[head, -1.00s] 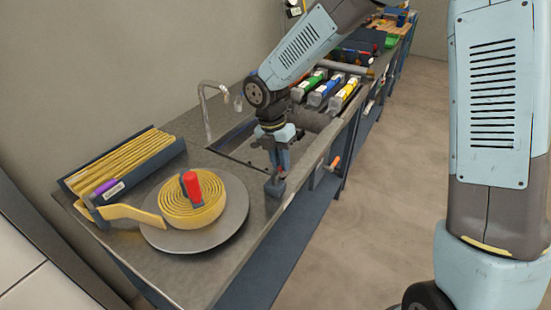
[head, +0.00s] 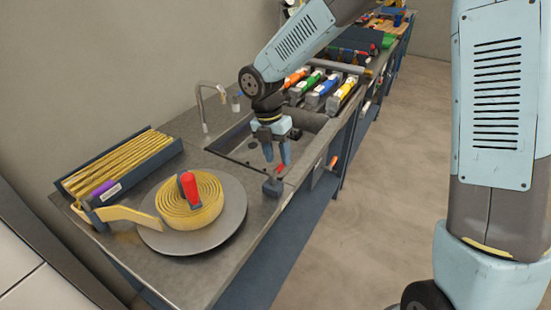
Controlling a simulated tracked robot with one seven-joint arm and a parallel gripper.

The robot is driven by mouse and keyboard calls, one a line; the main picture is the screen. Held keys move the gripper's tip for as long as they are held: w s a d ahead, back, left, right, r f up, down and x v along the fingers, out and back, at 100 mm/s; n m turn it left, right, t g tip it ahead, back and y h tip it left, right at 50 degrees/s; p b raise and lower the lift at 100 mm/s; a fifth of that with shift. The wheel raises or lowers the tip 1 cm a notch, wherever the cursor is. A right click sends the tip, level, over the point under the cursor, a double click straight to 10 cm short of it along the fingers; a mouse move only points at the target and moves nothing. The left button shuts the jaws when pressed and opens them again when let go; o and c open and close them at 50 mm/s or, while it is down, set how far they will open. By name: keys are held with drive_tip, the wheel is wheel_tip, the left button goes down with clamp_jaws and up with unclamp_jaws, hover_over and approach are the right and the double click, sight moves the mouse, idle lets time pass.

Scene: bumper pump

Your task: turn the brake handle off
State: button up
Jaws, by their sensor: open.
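A yellow hose coil (head: 206,207) with an upright red handle (head: 189,190) lies on a round grey plate (head: 228,229). A tray of yellow strips (head: 120,165) stands left. A sink with a faucet (head: 203,105) and several coloured-handled valves (head: 322,90) lie behind.

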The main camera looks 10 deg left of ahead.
wheel_tip(320, 180, up, 12)
drive_tip(key=w+a, duration=0.1)
drive_tip(key=a, duration=0.1)
drive_tip(key=shift+f, duration=0.25)
drive_tip(key=s+d+r+m+t, duration=0.1)
drive_tip(key=s+d+r+m, duration=0.15)
drive_tip(key=d+m, duration=0.4)
drive_tip(key=s+d+r+m+t, duration=0.1)
drive_tip(key=d+r+m, duration=0.2)
drive_tip(key=d+m, duration=0.3)
drive_tip(key=s+d+r+m+t, duration=0.1)
drive_tip(key=s+d+r+m, duration=0.2)
drive_tip(key=d, duration=0.5)
drive_tip(key=s+d+r+m+t+y, duration=0.1)
drive_tip(key=s+d+m+t+y, duration=0.1)
drive_tip(key=s+d+m, duration=0.8)
drive_tip(key=d+m+t, duration=0.1)
drive_tip(key=d+m, duration=0.2)
drive_tip(key=m, duration=0.3)
drive_tip(key=shift+s+d+r, duration=0.15)
drive_tip(key=shift+s+d, duration=0.05)
drive_tip(key=shift+s, duration=0.15)
drive_tip(key=shift+a, duration=0.1)
